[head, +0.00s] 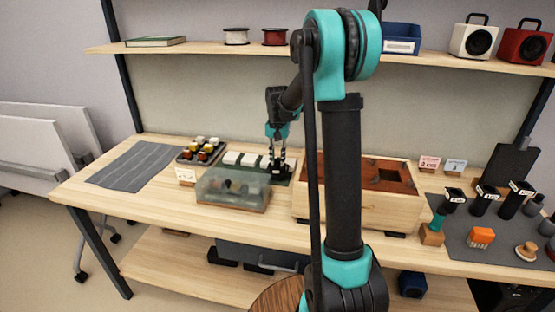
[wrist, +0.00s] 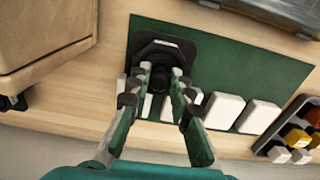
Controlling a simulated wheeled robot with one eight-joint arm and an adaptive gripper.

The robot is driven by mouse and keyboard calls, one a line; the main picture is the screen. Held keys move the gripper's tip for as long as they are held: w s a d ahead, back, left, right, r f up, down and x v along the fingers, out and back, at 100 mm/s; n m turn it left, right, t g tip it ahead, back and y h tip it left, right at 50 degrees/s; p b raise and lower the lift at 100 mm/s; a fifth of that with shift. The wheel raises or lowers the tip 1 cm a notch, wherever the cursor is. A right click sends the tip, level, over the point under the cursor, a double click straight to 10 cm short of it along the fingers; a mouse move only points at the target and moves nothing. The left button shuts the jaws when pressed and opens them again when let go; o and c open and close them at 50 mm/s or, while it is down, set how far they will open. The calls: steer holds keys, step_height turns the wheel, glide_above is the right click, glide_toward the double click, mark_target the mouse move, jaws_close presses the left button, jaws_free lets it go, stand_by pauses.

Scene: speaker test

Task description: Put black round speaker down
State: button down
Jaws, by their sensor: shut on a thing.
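The black speaker (wrist: 163,47) shows in the wrist view as a dark, many-sided body with a round dark centre. My gripper (wrist: 158,82) is shut on it, with one finger on each side. The speaker is over the green mat (wrist: 225,62), at the end of a row of white blocks (wrist: 222,110). I cannot tell whether its underside touches the mat. In the head view my gripper (head: 277,160) points down at the back of the table, and the speaker (head: 279,174) shows small and dark below it.
A wooden box (head: 365,213) stands close to the right of the speaker in the head view. A clear-lidded case (head: 232,188) is in front of the mat. A tray of coloured blocks (head: 201,150) is to the left. A grey mat (head: 133,166) at the far left is bare.

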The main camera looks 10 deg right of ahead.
steer(key=shift+f, duration=0.1)
steer(key=c, duration=1.4)
jaws_free()
steer(key=shift+o, duration=0.2)
step_height(320, 180, up, 12)
